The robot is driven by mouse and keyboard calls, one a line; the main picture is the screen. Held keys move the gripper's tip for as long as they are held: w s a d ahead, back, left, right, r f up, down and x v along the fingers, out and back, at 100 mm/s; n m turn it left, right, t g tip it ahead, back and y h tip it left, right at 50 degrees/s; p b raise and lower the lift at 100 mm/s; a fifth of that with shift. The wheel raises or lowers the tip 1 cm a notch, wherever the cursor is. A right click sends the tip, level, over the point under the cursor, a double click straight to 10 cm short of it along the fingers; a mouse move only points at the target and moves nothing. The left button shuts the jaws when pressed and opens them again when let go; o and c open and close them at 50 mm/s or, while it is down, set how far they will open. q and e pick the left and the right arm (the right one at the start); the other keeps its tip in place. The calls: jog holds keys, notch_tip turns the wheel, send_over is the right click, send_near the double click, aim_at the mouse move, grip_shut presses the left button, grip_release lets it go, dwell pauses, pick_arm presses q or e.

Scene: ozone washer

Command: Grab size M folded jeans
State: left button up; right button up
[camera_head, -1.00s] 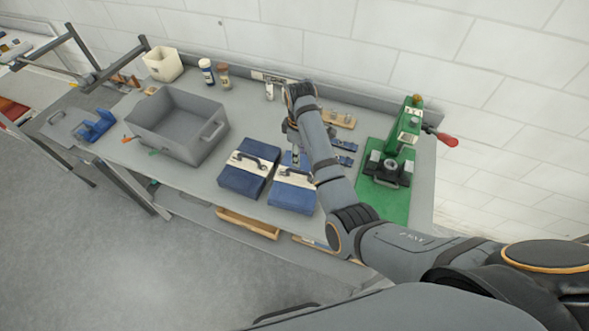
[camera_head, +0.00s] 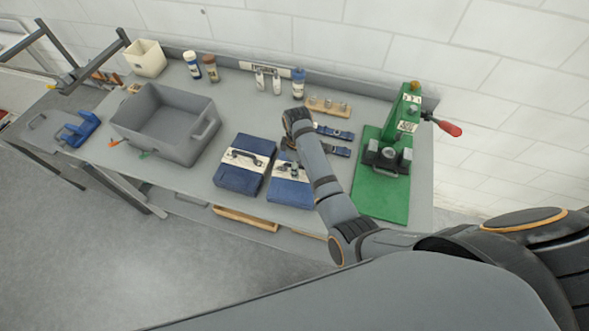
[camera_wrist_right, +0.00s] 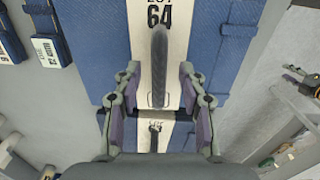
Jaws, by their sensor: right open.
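Two folded blue jeans bundles lie side by side on the bench, each with a white band and a dark handle. The left bundle (camera_head: 237,180) is in full view. The right bundle (camera_head: 289,192) is partly covered by my right arm. My right gripper (camera_head: 290,158) is above the right bundle. In the right wrist view, the open fingers (camera_wrist_right: 158,78) straddle the grey handle (camera_wrist_right: 158,55) of the bundle marked "64" (camera_wrist_right: 212,45); contact is not visible. The other bundle (camera_wrist_right: 180,135) shows below. No size letter is legible on either bundle. My left gripper is not seen.
A grey bin (camera_head: 155,152) stands left of the bundles. A green press (camera_head: 382,180) with a red handle stands right. The bench front edge is close to the bundles.

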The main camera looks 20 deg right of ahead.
jog(key=shift+w+a+f, duration=0.15)
jog(key=shift+w+f, duration=0.3)
jog(key=shift+w, duration=0.1)
jog(key=shift+s+r, duration=0.25)
jog(key=shift+s, duration=0.2)
jog(key=shift+c, duration=1.3)
jog(key=shift+s+d+r, duration=0.15)
jog(key=shift+s+d, duration=0.05)
jog(key=shift+s, duration=0.05)
jog(key=shift+c, duration=2.5)
jog(key=shift+w, duration=0.1)
grip_shut()
jog(key=shift+w+a, duration=0.1)
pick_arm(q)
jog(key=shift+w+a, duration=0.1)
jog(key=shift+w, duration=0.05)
